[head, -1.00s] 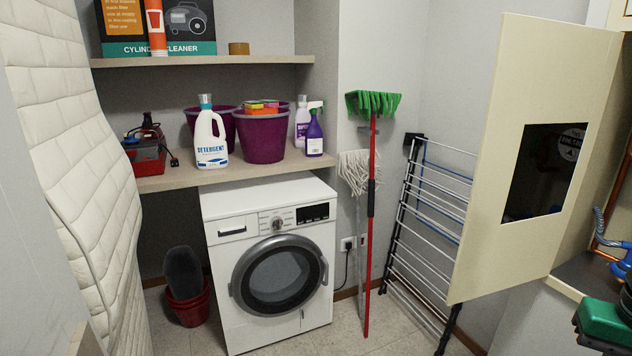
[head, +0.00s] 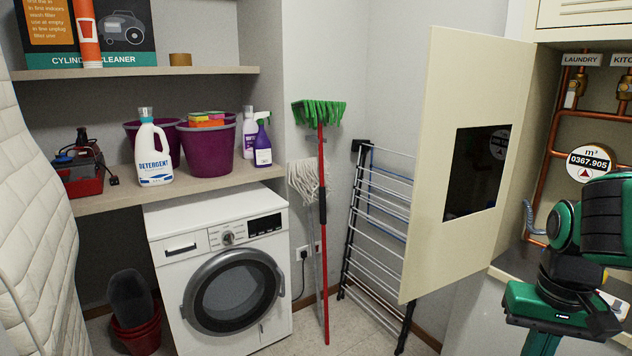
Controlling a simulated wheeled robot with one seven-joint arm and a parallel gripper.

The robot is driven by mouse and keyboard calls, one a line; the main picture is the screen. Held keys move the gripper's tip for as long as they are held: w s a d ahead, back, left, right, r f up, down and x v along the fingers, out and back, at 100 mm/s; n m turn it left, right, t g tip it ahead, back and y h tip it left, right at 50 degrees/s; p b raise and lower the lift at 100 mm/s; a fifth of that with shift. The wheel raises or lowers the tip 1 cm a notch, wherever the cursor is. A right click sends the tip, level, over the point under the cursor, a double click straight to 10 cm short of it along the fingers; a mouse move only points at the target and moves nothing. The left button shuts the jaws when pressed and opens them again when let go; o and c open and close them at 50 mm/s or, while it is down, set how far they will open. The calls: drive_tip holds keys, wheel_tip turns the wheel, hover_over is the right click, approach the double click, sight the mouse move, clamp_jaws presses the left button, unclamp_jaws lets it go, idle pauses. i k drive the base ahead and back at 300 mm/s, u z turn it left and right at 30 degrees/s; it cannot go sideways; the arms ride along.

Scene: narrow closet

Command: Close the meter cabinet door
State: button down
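The meter cabinet door (head: 433,190) is a cream panel with a dark window (head: 476,172), and it stands swung open into the closet. The open meter cabinet (head: 540,110) is at the right, with copper pipes and a round white meter (head: 590,162) reading 0367.905. My green and black arm is at the right edge, in front of the cabinet opening and to the right of the door, apart from it in the picture. My gripper is not visible in this view.
A folded drying rack (head: 378,225) leans behind the door. A red-handled broom (head: 322,200) and a mop stand left of it. A washing machine (head: 160,270) sits under a shelf (head: 110,200) with detergent and buckets. A padded white surface (head: 35,210) lines the left.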

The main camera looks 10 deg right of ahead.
sight(477, 86)
drive_tip(key=u, duration=0.05)
drive_tip(key=i, duration=0.75)
drive_tip(key=z, duration=1.9)
drive_tip(key=i, duration=0.45)
drive_tip(key=u, duration=0.2)
drive_tip(key=k, duration=0.45)
drive_tip(key=u, duration=1.4)
